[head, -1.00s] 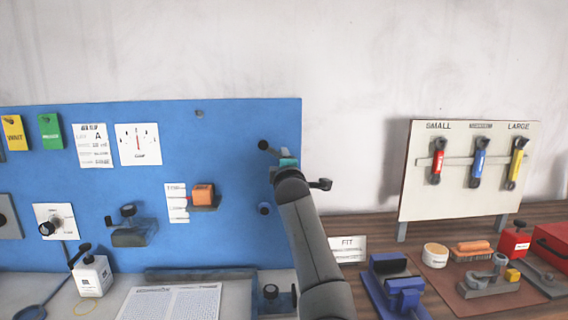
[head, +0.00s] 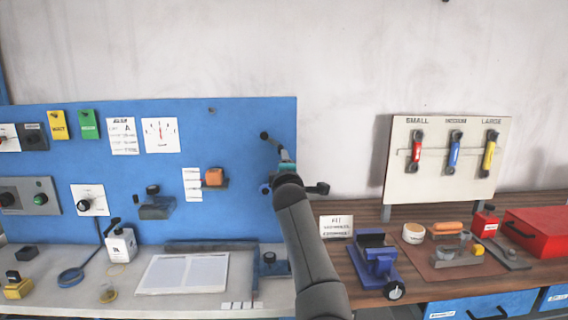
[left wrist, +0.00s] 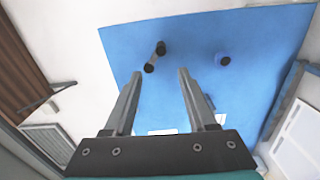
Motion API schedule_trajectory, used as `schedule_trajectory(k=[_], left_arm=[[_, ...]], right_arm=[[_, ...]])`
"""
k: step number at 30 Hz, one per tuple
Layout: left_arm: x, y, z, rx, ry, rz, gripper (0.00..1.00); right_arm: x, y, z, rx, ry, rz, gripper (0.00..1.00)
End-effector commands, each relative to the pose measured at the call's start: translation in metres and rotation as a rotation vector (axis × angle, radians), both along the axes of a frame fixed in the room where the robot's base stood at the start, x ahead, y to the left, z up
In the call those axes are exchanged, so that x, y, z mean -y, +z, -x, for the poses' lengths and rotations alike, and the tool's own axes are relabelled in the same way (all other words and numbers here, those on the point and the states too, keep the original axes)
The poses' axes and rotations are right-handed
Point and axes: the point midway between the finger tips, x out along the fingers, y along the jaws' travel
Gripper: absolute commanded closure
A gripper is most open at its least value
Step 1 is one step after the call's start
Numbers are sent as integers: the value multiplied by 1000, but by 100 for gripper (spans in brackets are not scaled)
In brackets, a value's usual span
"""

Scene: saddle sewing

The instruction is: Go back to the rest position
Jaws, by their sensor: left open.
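My left arm rises through the middle of the head view, ending at the teal-bodied left gripper (head: 287,168) in front of the blue board's right edge. The gripper's fingertips are hidden there. In the left wrist view the left gripper (left wrist: 160,73) is open, with nothing between its fingers. A black-ended lever (left wrist: 155,57) on the blue board (left wrist: 195,38) shows just beyond the fingertips; I cannot tell the gap. My right gripper is not in view.
On the wooden bench at right are a blue vise (head: 377,265), a red box (head: 540,232) and a tool rack (head: 440,185). The wall above is clear.

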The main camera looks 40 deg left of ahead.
Motion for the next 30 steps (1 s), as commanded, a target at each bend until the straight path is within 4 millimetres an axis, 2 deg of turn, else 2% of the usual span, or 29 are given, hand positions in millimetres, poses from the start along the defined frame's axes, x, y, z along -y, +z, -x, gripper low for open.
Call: schedule_trajectory(k=[23, 26, 29, 30], left_arm=[[2, -3, -2, -8, -6, -3, 43], [12, -22, -11, -69, -40, -37, 43], [36, -65, -30, -200, -117, -115, 43], [49, -89, -37, -266, -159, -154, 43]], right_arm=[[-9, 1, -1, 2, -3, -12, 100], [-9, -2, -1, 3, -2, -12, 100], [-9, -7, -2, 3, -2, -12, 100], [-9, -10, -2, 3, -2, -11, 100]])
